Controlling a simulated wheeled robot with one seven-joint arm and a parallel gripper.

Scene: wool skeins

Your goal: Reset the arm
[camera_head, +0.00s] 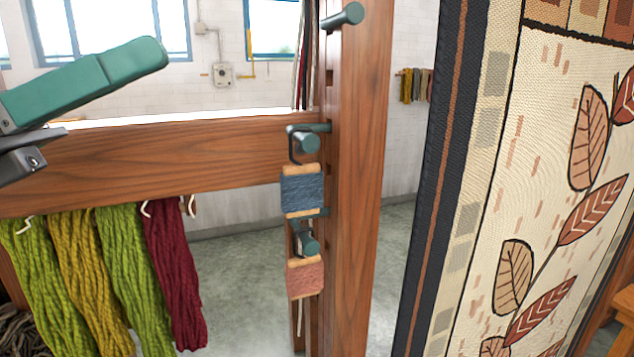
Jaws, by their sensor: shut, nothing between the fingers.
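My gripper (152,54) is at the upper left, in front of the wooden crossbar and the windows. Its long teal finger part points right and slightly up, and dark grey parts show behind it at the left edge. It is shut and empty, and touches nothing that I can see. The rest of my arm is out of frame.
A wooden crossbar (180,155) bears green, mustard and crimson (172,270) skeins on hooks. A post (352,180) has pegs with a blue spool (303,190) and a pink spool (305,277). A leaf-patterned tapestry (540,190) hangs at right. Skeins hang on the back wall.

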